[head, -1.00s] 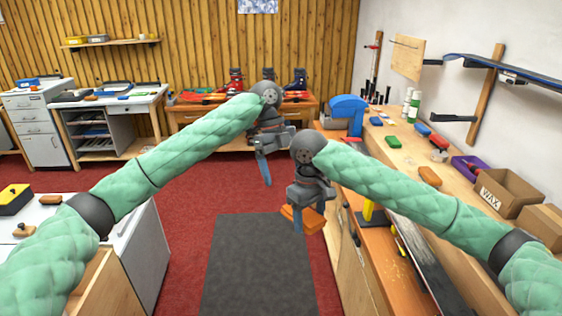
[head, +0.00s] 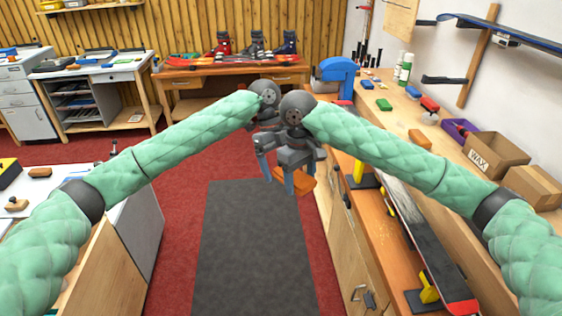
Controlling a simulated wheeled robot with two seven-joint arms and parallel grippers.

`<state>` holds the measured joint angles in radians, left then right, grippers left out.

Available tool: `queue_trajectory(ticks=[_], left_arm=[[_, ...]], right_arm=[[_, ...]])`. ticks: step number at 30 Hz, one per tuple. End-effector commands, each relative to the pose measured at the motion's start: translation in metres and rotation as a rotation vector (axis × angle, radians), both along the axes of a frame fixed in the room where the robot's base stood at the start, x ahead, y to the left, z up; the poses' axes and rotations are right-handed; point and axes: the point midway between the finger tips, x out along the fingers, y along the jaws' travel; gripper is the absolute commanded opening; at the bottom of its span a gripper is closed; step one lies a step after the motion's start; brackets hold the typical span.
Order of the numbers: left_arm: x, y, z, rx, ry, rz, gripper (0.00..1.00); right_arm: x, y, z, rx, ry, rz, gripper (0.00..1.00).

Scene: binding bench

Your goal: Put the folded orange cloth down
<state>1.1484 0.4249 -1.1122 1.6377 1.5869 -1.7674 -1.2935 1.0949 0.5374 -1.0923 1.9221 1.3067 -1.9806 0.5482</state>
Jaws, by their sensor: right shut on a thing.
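The folded orange cloth (head: 304,183) hangs in the air in my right gripper (head: 300,178), below its palm. The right gripper is shut on it, and its fingers hide part of the cloth. My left gripper (head: 267,165) is close beside it on the left, partly covered by the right wrist. One bluish left finger shows, pointing down; whether the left jaws are open or shut I cannot tell. Both grippers are above the floor near the far end of the dark mat (head: 250,260).
A white-topped cabinet (head: 120,235) stands left. Boots stand on the back bench (head: 225,75).

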Motion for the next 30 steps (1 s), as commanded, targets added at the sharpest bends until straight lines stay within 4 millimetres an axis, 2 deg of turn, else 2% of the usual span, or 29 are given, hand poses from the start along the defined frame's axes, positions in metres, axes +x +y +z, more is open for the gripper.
queue_trajectory(ticks=[2,9,11,12,15,25,30], left_arm=[[0.000,0.000,0.000,0.000,0.000,0.000,0.85],[0.000,0.000,0.000,-0.001,-0.001,0.000,0.40],[0.000,0.000,0.000,-0.001,-0.001,0.000,0.40],[0.000,0.000,0.001,-0.001,-0.001,0.000,0.39],[0.000,0.000,0.001,-0.001,-0.001,0.000,0.39],[0.000,0.000,0.000,-0.001,-0.001,0.000,0.39],[0.000,0.000,0.001,0.000,0.000,0.000,0.39]], right_arm=[[0.000,0.000,0.000,0.000,0.000,0.000,0.39],[0.000,0.000,0.000,0.000,0.000,0.001,0.39],[-0.001,0.001,0.000,0.001,0.001,0.002,0.39],[-0.001,0.001,0.000,0.001,0.001,0.002,0.69],[0.000,0.001,0.000,0.001,0.001,0.002,0.87],[0.000,0.000,0.002,0.001,-0.001,0.000,0.87],[0.002,0.002,0.020,0.001,-0.003,0.001,0.87]])
